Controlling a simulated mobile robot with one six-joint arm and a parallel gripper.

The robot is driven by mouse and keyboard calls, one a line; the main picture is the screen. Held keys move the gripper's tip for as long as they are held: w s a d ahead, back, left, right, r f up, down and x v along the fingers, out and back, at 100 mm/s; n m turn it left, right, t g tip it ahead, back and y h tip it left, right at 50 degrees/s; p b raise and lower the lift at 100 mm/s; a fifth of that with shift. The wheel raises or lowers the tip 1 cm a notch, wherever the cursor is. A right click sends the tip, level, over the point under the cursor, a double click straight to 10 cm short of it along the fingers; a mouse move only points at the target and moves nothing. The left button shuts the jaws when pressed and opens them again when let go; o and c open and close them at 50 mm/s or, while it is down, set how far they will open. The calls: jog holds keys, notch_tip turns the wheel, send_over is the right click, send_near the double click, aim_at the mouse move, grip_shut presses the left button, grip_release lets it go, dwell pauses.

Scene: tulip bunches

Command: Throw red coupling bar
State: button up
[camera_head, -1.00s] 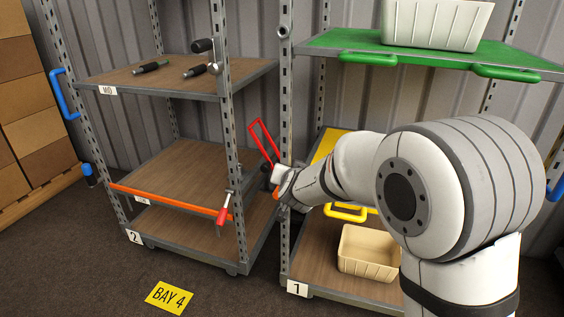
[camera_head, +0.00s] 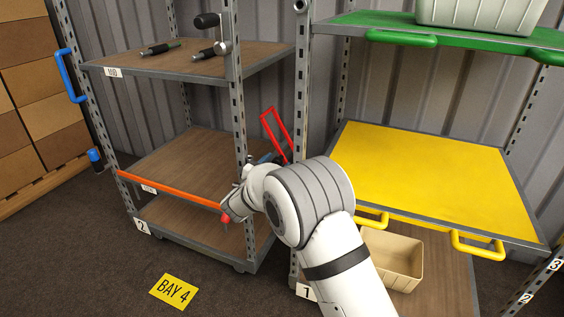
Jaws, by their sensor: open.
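A red-handled lever hangs on the front right post of cart 2. Only its red lower end (camera_head: 226,218) shows, below my gripper (camera_head: 228,206). A red loop-shaped bar (camera_head: 277,134) stands tilted in the gap between cart 2 and cart 1, behind my arm; its lower part is hidden. I cannot tell for sure which of these red parts is the coupling bar. My gripper is at the post, in front of the lever, and its fingers are mostly hidden by my own wrist. It is open, and I cannot see whether the lever lies between the fingers.
Cart 2 has an orange front bar (camera_head: 165,189) and dark-handled parts on its top shelf (camera_head: 120,62). Cart 1 has a green shelf (camera_head: 370,22), an empty yellow shelf (camera_head: 430,180) and a beige bin (camera_head: 393,258) below. The floor by the BAY 4 sign (camera_head: 175,291) is clear.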

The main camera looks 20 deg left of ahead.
jog(key=shift+w+d, duration=0.15)
jog(key=shift+w, duration=0.55)
jog(key=shift+w+d, duration=0.1)
jog(key=shift+w, duration=0.55)
jog(key=shift+s, duration=0.1)
grip_shut()
